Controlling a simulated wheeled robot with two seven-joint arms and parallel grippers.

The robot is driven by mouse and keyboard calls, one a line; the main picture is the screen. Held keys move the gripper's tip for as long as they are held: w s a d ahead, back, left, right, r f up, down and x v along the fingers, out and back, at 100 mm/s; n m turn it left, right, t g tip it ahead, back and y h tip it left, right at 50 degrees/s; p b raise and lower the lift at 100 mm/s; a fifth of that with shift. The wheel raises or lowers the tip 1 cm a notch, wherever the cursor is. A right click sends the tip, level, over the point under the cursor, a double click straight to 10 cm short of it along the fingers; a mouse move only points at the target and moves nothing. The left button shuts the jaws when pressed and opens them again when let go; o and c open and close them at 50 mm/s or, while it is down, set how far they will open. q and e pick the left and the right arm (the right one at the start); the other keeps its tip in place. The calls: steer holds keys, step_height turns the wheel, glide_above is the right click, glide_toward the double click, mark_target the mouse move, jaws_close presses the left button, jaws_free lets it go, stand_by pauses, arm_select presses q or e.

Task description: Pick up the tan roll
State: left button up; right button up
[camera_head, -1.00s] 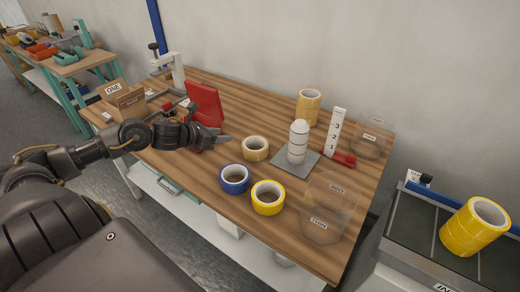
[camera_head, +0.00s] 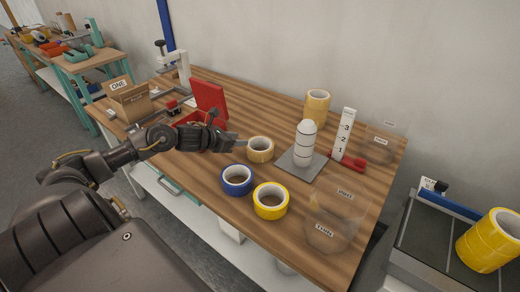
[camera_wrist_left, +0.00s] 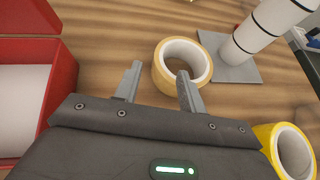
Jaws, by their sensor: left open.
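The tan roll (camera_head: 260,150) lies flat on the wooden table (camera_head: 215,195), behind the blue roll (camera_head: 237,180) and the yellow roll (camera_head: 270,201). My left gripper (camera_head: 236,141) is just left of the tan roll, low over the table. In the left wrist view my left gripper (camera_wrist_left: 158,90) is open, its two fingers apart. The tan roll (camera_wrist_left: 161,72) lies just ahead of the fingers there, the right finger overlapping its near edge. I cannot tell whether they touch. Nothing is held. My right gripper is not in view.
A white spindle (camera_head: 304,143) on a grey plate stands right of the tan roll. A red open box (camera_head: 211,97) is at the left. Stacked tan rolls (camera_head: 316,107) and a numbered white post (camera_head: 345,133) stand behind. Transparent labelled discs (camera_head: 337,205) lie at the right.

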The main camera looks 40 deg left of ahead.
mark_target(251, 139)
arm_select(q)
steer(key=shift+w+d+f, duration=0.2)
steer(key=shift+w+f, duration=0.1)
steer(key=shift+w, duration=0.35)
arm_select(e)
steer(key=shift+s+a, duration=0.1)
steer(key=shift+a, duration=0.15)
arm_select(q)
steer(key=p+x, duration=0.1)
steer(key=x, duration=0.3)
steer(key=shift+w+a+f, duration=0.1)
steer(key=shift+w+f, duration=0.05)
steer(key=shift+w, duration=0.3)
steer(key=shift+w+f, duration=0.1)
steer(key=shift+f, duration=0.05)
jaws_close()
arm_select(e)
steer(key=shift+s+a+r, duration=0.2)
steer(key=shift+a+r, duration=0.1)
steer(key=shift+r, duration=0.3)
